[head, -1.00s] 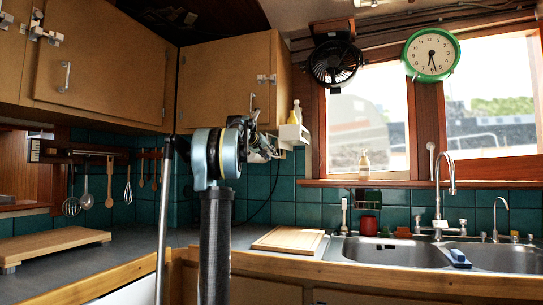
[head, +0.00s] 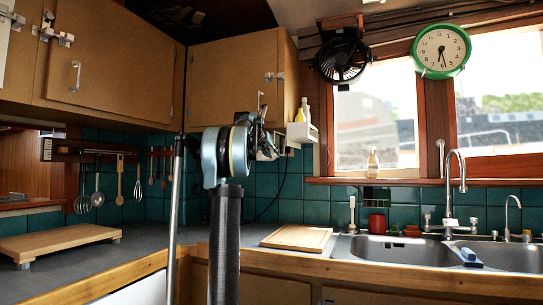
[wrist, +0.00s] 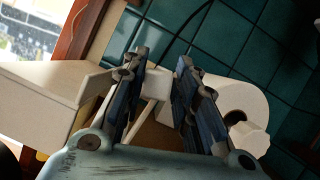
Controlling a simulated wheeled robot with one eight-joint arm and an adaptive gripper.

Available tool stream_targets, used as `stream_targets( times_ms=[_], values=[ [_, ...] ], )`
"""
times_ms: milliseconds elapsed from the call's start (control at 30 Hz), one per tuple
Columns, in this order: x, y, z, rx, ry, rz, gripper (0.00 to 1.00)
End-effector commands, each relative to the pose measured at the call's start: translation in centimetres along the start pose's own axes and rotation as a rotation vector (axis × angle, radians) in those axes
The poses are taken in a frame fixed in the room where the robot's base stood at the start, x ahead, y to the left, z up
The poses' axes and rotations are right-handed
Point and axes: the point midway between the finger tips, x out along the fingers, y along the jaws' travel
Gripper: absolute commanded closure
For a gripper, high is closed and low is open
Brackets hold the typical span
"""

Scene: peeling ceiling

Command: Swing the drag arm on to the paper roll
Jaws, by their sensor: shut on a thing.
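In the wrist view my gripper (wrist: 168,62) has its two dark fingers around a pale white bar (wrist: 155,88), which looks like the drag arm; the fingers hide part of it. The paper roll (wrist: 236,96) is a white round shape with a dark hole, just right of the right finger. A white knob (wrist: 249,138) sits in front of its lower part. In the head view my gripper (head: 262,122) is in front of the back corner, under the wall cabinet. A whitish part of the roll holder (head: 268,151) shows below it, mostly hidden by my arm. I cannot tell whether the bar touches the roll.
A white wall shelf (head: 302,131) with bottles is close right of my gripper; it also fills the left of the wrist view (wrist: 48,100). The wall cabinet (head: 232,82) hangs above. A cutting board (head: 297,238) lies on the counter below, left of the sink (head: 385,249).

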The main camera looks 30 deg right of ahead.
Motion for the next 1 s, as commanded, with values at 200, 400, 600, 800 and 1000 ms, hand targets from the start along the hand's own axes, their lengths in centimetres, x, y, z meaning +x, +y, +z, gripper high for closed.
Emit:
stream_targets(
  times_ms=[200,400,600,800,1000],
  values=[
    [0.0,-0.1,0.2,0.001,-0.005,0.0,0.58],
    [0.0,-0.1,0.1,0.0,-0.003,0.0,0.58],
    [-1.3,-0.1,0.1,-0.001,-0.002,-0.001,0.58],
    [-4.8,-0.2,0.1,-0.002,-0.003,-0.001,0.58],
    [-8.5,-0.2,0.2,-0.001,-0.003,-0.001,0.58]
  ],
)
